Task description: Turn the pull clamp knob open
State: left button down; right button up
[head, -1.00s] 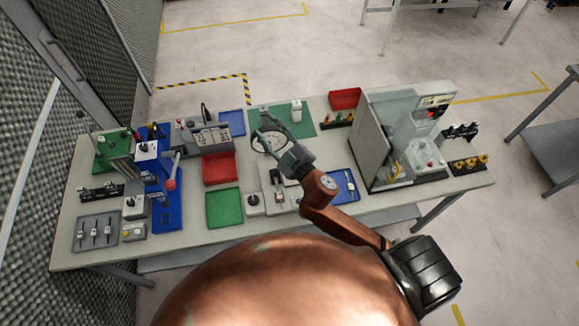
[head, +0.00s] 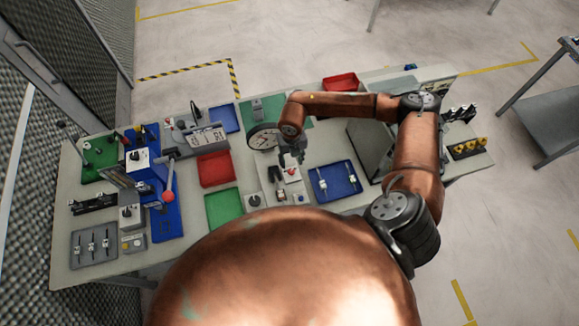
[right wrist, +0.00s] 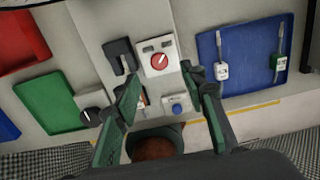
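A round red knob with a pale mark sits on a white square plate and shows in the right wrist view (right wrist: 160,61) and the head view (head: 292,172). It looks like the task's knob, though I cannot confirm it. A dark clamp-like part (right wrist: 121,56) stands just left of it. My right gripper (right wrist: 161,76) is open, its green fingers apart and pointing toward the red knob, with nothing between the tips. In the head view my right gripper (head: 297,156) hangs over the same panel. My left gripper is not in view.
Near the knob are a blue button (right wrist: 177,108), a black knob on a white box (right wrist: 92,115), a blue tray (right wrist: 240,48) and a green tray (right wrist: 47,101). A round gauge (head: 264,136) stands behind, and a walled enclosure (head: 366,148) at the right.

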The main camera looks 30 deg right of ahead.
aim_at(292, 171)
notch_tip(292, 171, down, 6)
jog(key=shift+f+p, duration=0.1)
jog(key=shift+p, duration=0.7)
jog(key=shift+f, duration=0.6)
jog(key=shift+c, duration=0.7)
grip_shut()
